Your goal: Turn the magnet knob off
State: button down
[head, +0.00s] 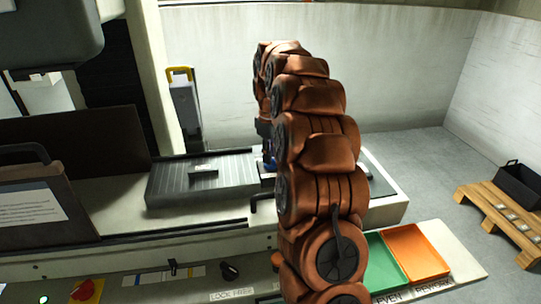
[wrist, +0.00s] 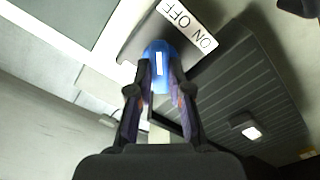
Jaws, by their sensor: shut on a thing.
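The magnet knob (wrist: 160,50) is blue with a white mark, and sits between my fingertips in the wrist view. A white label (wrist: 187,28) beside it reads ON and OFF, rotated in the picture. My gripper (wrist: 160,82) is shut on the knob, one finger on each side. The white mark runs roughly up and down in that view; I cannot tell which word it points to. The ribbed grey magnet plate (wrist: 240,85) lies right of the knob; it also shows in the head view (head: 190,185). There, a small blue patch shows beside my arm, which hides most of the gripper.
In front are a green tray (head: 384,262), an orange tray (head: 416,252) and a control panel with a red knob (head: 85,290). A wooden pallet (head: 495,215) with a black bin (head: 520,184) stands at right.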

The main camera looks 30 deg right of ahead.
jog(key=shift+n, duration=0.3)
dwell(0.4)
jog(key=c, duration=1.1)
grip_release()
jog(key=shift+r, duration=3.7)
